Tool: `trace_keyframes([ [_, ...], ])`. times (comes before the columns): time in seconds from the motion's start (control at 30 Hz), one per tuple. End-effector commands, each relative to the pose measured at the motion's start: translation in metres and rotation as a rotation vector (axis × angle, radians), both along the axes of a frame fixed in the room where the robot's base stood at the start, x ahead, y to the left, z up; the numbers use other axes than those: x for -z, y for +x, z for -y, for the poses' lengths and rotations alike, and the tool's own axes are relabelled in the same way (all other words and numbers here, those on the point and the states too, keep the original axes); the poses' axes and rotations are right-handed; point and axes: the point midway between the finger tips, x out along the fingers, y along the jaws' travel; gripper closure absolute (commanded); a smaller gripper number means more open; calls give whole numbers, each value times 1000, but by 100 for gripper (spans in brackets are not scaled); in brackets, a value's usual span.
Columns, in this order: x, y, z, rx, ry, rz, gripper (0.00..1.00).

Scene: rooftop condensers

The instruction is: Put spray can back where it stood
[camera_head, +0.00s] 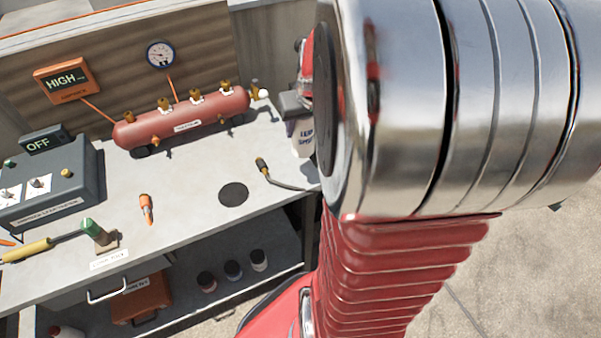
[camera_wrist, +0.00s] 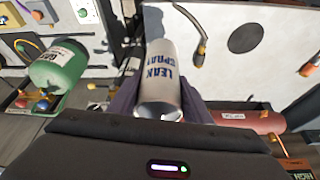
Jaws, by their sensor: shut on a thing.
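The spray can (camera_wrist: 163,70) is a pale can with blue "LEAK SPRAY" lettering. My gripper (camera_wrist: 160,98) is shut on it, with dark fingers on both sides. In the head view the can (camera_head: 303,138) looks about upright beside the right end of the workbench (camera_head: 190,170), partly hidden by my arm. Its base and any gap to the bench cannot be made out. A dark round spot (camera_head: 233,194) on the bench top is bare; it also shows in the wrist view (camera_wrist: 245,38), apart from the can.
A probe on a cable (camera_head: 265,170) lies between the spot and the can. A red manifold (camera_head: 185,120) lines the back. A grey control box (camera_head: 45,185), orange tool (camera_head: 146,208) and green-topped piece (camera_head: 95,232) stand left. A green cylinder (camera_wrist: 58,68) is beyond the bench.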

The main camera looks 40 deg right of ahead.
Motion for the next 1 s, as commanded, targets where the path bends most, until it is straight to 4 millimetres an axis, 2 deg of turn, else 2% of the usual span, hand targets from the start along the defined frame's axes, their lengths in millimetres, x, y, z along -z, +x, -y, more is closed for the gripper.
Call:
trace_keyframes([
  [0.27, 6, 1, 0, 0, 1, -1, 93],
  [0.63, 59, 1, 0, 1, 2, 0, 93],
  [1.0, 63, 1, 0, -1, 0, 1, 93],
])
